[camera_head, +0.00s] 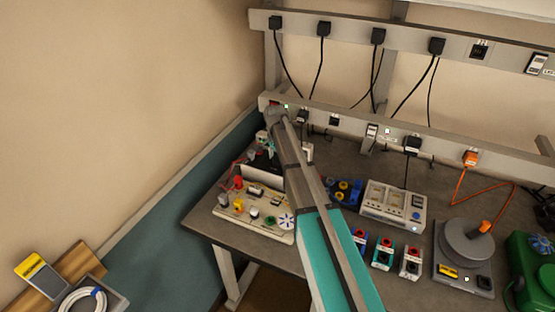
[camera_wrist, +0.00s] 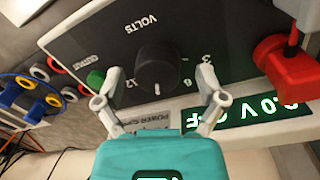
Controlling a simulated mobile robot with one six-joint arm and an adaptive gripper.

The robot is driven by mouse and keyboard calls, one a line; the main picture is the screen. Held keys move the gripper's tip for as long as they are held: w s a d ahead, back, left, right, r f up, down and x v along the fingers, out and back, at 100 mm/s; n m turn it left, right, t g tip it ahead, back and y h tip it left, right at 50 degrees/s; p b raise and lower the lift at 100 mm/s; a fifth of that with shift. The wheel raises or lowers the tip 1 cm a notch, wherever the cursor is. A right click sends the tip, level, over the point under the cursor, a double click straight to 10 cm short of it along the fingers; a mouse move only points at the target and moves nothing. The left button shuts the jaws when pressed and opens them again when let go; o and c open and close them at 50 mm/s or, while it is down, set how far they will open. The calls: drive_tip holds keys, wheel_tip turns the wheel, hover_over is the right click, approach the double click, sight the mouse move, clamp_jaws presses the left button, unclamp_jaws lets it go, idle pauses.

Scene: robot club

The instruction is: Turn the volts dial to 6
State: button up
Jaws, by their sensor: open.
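The volts dial (camera_wrist: 160,70) is a round black knob on a dark panel, seen upside down in the wrist view under the word VOLTS. The numbers 3, 6 and 12 show around it. A small pale mark sits at its lower edge, but I cannot tell which value it points to. My gripper (camera_wrist: 159,78) is open, with one pale finger on each side of the dial; contact is not clear. A green-lit display (camera_wrist: 245,115) is partly hidden by a finger and seems to read OFF. In the head view my arm largely hides the gripper and dial.
A red plug (camera_wrist: 284,72) and a green knob or terminal (camera_wrist: 95,78) flank the dial. In the head view, a board with small parts (camera_head: 233,205) lies near the bench's left edge. A grey socket box (camera_head: 392,206) and a round-plate device (camera_head: 465,245) stand to the right.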

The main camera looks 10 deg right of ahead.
drive_tip(key=shift+c, duration=0.3)
drive_tip(key=c, duration=1.1)
drive_tip(key=shift+n, duration=0.3)
drive_tip(key=n, duration=0.5)
drive_tip(key=shift+a, duration=0.1)
drive_tip(key=n, duration=0.5)
drive_tip(key=shift+t, duration=0.3)
drive_tip(key=o, duration=1.2)
drive_tip(key=shift+c, duration=0.2)
